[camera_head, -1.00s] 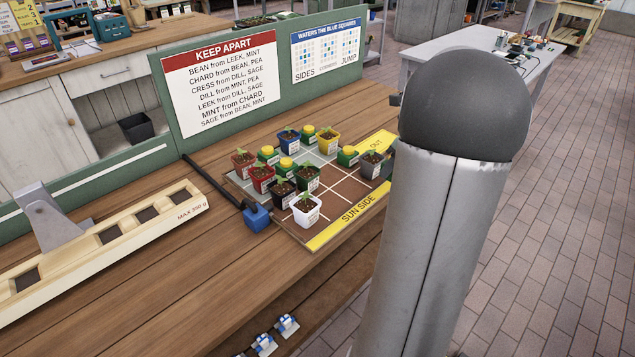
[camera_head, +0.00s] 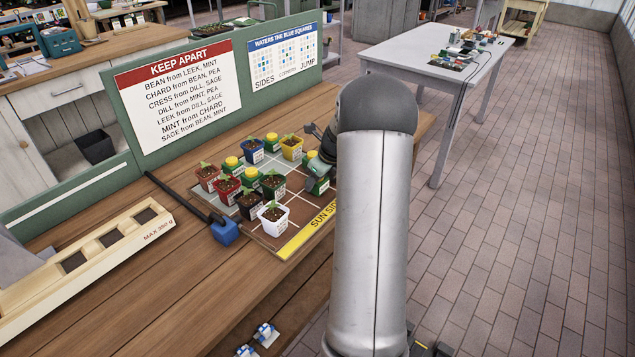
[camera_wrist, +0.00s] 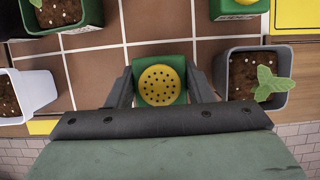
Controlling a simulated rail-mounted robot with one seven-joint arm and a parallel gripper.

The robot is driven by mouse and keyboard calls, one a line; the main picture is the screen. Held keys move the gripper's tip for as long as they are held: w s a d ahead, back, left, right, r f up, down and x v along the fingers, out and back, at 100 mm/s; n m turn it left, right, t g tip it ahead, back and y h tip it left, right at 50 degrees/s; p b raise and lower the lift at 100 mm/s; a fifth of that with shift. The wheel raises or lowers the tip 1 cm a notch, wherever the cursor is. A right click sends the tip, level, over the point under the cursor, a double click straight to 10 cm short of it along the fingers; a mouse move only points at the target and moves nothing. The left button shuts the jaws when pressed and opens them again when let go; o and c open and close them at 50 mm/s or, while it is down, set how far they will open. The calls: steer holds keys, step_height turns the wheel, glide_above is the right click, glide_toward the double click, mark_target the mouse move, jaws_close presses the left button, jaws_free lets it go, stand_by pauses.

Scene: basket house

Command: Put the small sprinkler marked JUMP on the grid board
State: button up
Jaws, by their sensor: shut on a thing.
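The small sprinkler (camera_wrist: 160,86) has a green body and a round yellow, perforated top. My gripper (camera_wrist: 160,90) is shut on it, one finger at each side. It is over brown squares of the grid board (camera_wrist: 96,76), between the white pot at left and the grey pot at right. I cannot tell whether its base touches the board, and no JUMP marking is readable on it. In the head view my gripper (camera_head: 321,168) is low over the right part of the board, partly behind my arm.
A white pot (camera_wrist: 24,94), a grey pot (camera_wrist: 252,82), a green pot (camera_wrist: 58,14) and another green sprinkler (camera_wrist: 238,8) stand around the held one. More pots and sprinklers fill the board's left and back. Signs (camera_head: 175,95) stand behind; a scale-like tray (camera_head: 95,250) is left.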

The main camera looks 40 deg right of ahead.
steer(key=shift+f, duration=0.7)
steer(key=shift+f, duration=0.15)
steer(key=o, duration=1.1)
steer(key=shift+s, duration=0.1)
steer(key=shift+c, duration=0.2)
steer(key=v, duration=1.2)
